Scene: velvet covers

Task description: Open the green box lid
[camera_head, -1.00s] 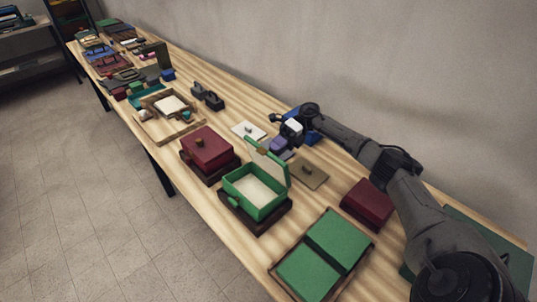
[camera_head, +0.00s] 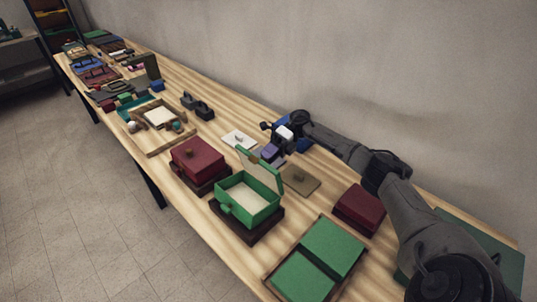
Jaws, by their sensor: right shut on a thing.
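The green box (camera_head: 247,209) stands in the front middle of the table on a dark base, with a pale interior. Its lid (camera_head: 270,172) is raised steeply at the back edge, so the box is open. The lid's pale inner face shows inside a green rim. My right gripper (camera_head: 271,152) is at the lid's upper edge, coming from behind and the right. It is shut on the lid there, though the fingers are small and the exact contact is partly hidden. My left gripper is not in view.
A dark red box (camera_head: 198,157) stands close on the left. A flat brown lid (camera_head: 300,180) lies to the right. A green two-panel tray (camera_head: 318,262) is in front right, and a maroon box (camera_head: 359,209) sits under my right arm. A blue item (camera_head: 304,145) is behind the gripper.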

